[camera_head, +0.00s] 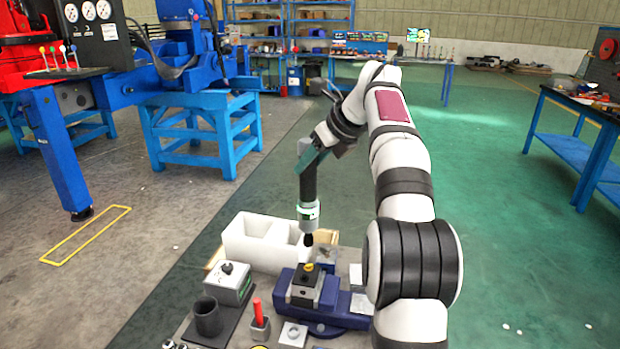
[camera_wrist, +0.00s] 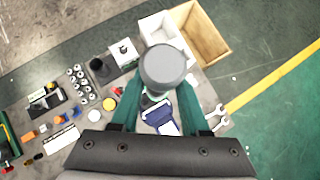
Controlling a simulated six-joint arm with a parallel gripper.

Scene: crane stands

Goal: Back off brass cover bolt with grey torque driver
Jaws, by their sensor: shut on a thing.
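The grey torque driver (camera_head: 308,190) hangs nearly upright in my gripper (camera_head: 308,157), its dark tip pointing down. In the wrist view its round grey end (camera_wrist: 166,68) sits between the teal fingers of my gripper (camera_wrist: 160,92), which are shut on it. The brass cover bolt (camera_head: 309,267) stands on a dark block (camera_head: 306,287) held in a blue vise (camera_head: 331,300). The driver tip shows above the bolt in the head view, with a visible gap between them. In the wrist view the driver and fingers hide the bolt; part of the blue vise (camera_wrist: 160,120) shows.
A white two-compartment bin (camera_head: 250,243) stands behind the vise, beside a wooden box (camera_wrist: 195,38). A grey box with a black knob (camera_head: 228,283), a dark cup (camera_head: 208,317) and a red-handled piece (camera_head: 259,315) stand left of the vise. Several small parts and wrenches lie around.

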